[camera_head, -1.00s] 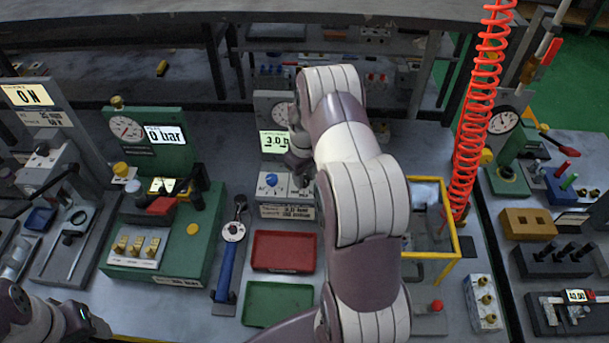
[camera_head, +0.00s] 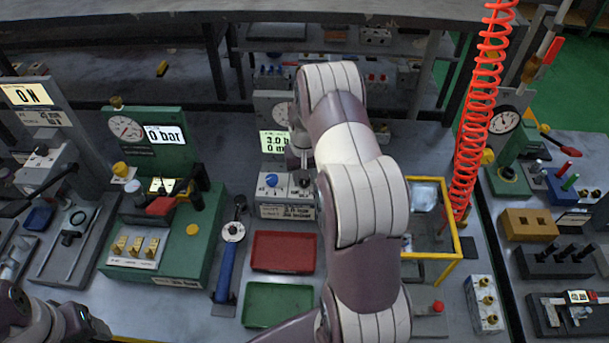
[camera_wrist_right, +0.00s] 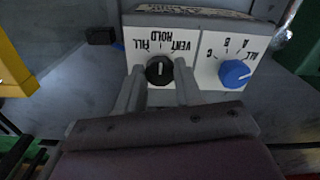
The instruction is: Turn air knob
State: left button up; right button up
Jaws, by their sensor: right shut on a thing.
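In the right wrist view a black knob (camera_wrist_right: 159,71) with a white mark sits on a white panel lettered FILL, HOLD and VENT, which shows upside down. The white mark lies roughly in line with HOLD. My right gripper (camera_wrist_right: 160,80) has one finger on each side of this knob and is shut on it. A blue knob (camera_wrist_right: 234,74) is beside it on the neighbouring panel. In the head view my right gripper (camera_head: 301,165) is at the valve block (camera_head: 287,211), partly hidden by my arm. My left gripper (camera_head: 88,325) shows at the lower left; its fingers are unclear.
A gauge and display (camera_head: 273,141) stand behind the block. A red tray (camera_head: 283,252) and green tray (camera_head: 277,305) lie in front. A green block with a gauge (camera_head: 126,128) is at left. A yellow frame (camera_head: 458,245) and red coiled hose (camera_head: 480,100) stand at right.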

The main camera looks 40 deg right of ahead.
jog(key=shift+r, duration=0.1)
jog(key=o, duration=1)
jog(key=shift+o, duration=0.2)
notch_tip(320, 180, up, 13)
jog(key=b, duration=0.2)
jog(key=shift+f, duration=0.2)
